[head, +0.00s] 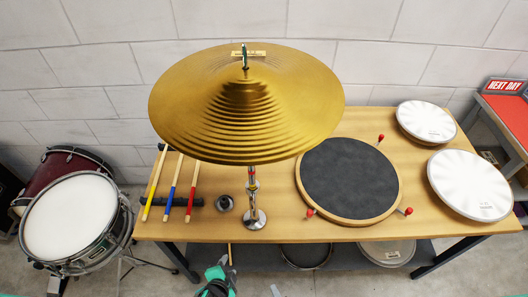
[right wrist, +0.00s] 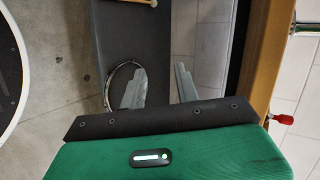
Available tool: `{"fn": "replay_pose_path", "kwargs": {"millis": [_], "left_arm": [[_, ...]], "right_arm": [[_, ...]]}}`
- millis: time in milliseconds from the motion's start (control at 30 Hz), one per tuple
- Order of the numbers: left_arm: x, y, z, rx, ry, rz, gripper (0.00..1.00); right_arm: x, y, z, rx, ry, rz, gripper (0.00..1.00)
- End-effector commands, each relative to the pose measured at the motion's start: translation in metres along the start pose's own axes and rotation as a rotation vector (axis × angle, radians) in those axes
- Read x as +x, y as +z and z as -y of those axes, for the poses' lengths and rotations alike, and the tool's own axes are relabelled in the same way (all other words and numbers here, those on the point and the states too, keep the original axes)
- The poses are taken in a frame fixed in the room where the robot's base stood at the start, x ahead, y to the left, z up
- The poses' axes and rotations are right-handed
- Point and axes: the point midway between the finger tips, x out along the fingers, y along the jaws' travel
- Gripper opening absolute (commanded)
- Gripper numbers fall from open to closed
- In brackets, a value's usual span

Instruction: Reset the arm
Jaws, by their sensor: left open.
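My left gripper (head: 220,276), green and dark, is at the bottom of the head view, in front of the bench's near edge. It is open, though its fingers are hard to make out there. My right gripper (right wrist: 160,84) shows in the right wrist view with its two grey fingers apart and nothing between them. In the head view only a small grey tip, apparently of the right gripper (head: 275,290), shows at the bottom edge. Both appear empty and clear of the bench top.
The wooden bench (head: 280,232) holds a gold cymbal (head: 300,110) on a stand, several drumsticks (head: 171,190), a dark round pad (head: 348,180) and white drums (head: 470,185). A drum set (head: 70,218) stands left. A red-topped table (head: 510,115) stands right. A shelf (head: 335,250) lies below the bench.

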Motion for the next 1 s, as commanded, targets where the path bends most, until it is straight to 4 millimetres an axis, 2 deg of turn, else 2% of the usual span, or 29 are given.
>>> {"fn": "replay_pose_path", "kwargs": {"millis": [33, 133, 233, 367, 500, 600, 700, 833, 1000], "left_arm": [[0.014, 0.026, -0.03, -0.052, 0.054, 0.034, 0.44], [0.031, 0.072, -0.081, -0.176, 0.146, 0.105, 0.44], [0.038, 0.12, -0.131, -0.306, 0.225, 0.189, 0.44], [0.036, 0.18, -0.194, -0.485, 0.306, 0.314, 0.44], [0.02, 0.239, -0.254, -0.675, 0.362, 0.459, 0.44], [0.004, 0.27, -0.287, -0.787, 0.383, 0.551, 0.44], [-0.009, 0.291, -0.309, -0.869, 0.389, 0.618, 0.44], [-0.019, 0.303, -0.323, -0.922, 0.391, 0.663, 0.44], [-0.022, 0.305, -0.326, -0.932, 0.391, 0.672, 0.44]], "right_arm": [[0.0, -0.01, -0.03, -0.112, 0.065, 0.012, 0.32], [-0.007, -0.028, -0.082, -0.334, 0.194, 0.056, 0.32], [-0.02, -0.047, -0.134, -0.548, 0.322, 0.12, 0.32], [-0.047, -0.073, -0.199, -0.807, 0.488, 0.234, 0.32], [-0.083, -0.1, -0.26, -1.047, 0.65, 0.393, 0.32], [-0.108, -0.115, -0.291, -1.173, 0.736, 0.507, 0.32], [-0.128, -0.124, -0.312, -1.258, 0.791, 0.596, 0.32], [-0.141, -0.131, -0.325, -1.311, 0.826, 0.661, 0.32], [-0.144, -0.132, -0.327, -1.322, 0.832, 0.674, 0.32]]}}
